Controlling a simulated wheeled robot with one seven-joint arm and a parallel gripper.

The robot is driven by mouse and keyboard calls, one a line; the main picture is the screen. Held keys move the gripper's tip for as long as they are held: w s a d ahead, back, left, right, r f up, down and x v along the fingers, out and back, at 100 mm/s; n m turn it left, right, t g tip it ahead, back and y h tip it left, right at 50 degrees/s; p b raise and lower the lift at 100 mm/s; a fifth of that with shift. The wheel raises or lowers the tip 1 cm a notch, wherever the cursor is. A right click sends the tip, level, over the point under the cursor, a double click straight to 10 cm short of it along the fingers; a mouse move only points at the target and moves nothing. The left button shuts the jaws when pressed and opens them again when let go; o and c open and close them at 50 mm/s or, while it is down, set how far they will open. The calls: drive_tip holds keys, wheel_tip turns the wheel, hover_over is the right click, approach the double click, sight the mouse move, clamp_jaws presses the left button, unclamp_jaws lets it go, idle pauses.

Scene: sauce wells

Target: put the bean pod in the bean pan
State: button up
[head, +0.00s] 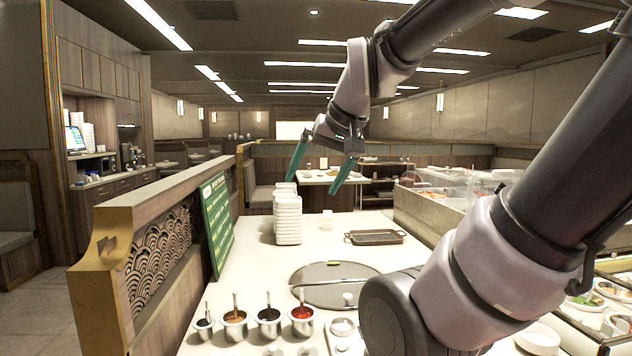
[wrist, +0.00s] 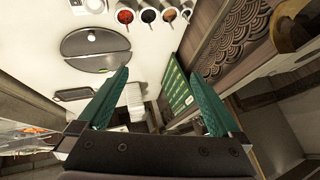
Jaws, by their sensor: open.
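A small green bean pod (head: 333,263) lies on the far part of a round dark-grey plate or lid (head: 322,296) on the white counter. No thing is clearly marked as the bean pan; a shallow dark rectangular pan with end handles (head: 375,237) sits farther back on the counter. The wrist view also shows the round plate (wrist: 92,62) and the rectangular pan (wrist: 72,95). My gripper (head: 312,187) has green fingers spread wide, empty, high above the counter near the white stack. Its fingers also show in the wrist view (wrist: 158,72).
A tall stack of white containers (head: 287,218) stands at the counter's back left. Several sauce pots with ladles (head: 268,322) line the front. A green menu board (head: 217,225) leans by the left partition. A glass-covered food case (head: 450,205) is at right.

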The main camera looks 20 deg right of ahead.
drive_tip(key=w+d+f+n+t+h, duration=0.15)
drive_tip(key=w+d+f+n, duration=0.25)
drive_tip(key=w+d, duration=0.55)
drive_tip(key=w+d+f+n+h, duration=0.2)
drive_tip(key=w+d+f+n, duration=0.25)
drive_tip(key=w, duration=0.95)
drive_tip(key=w+d+f+n+t+h, duration=0.1)
drive_tip(key=w+d+f+n+h, duration=0.15)
drive_tip(key=w+d+n, duration=0.65)
drive_tip(key=w+d+f+n, duration=0.2)
drive_tip(key=w+d+f, duration=0.2)
drive_tip(key=w+f, duration=0.6)
drive_tip(key=n+t, duration=0.3)
drive_tip(key=n, duration=1.3)
approach(334, 263)
drive_tip(key=v, duration=0.3)
drive_tip(key=shift+s+r, duration=0.1)
drive_tip(key=shift+s, duration=0.05)
drive_tip(key=shift+f+n, duration=0.25)
drive_tip(key=shift+x, duration=5.3)
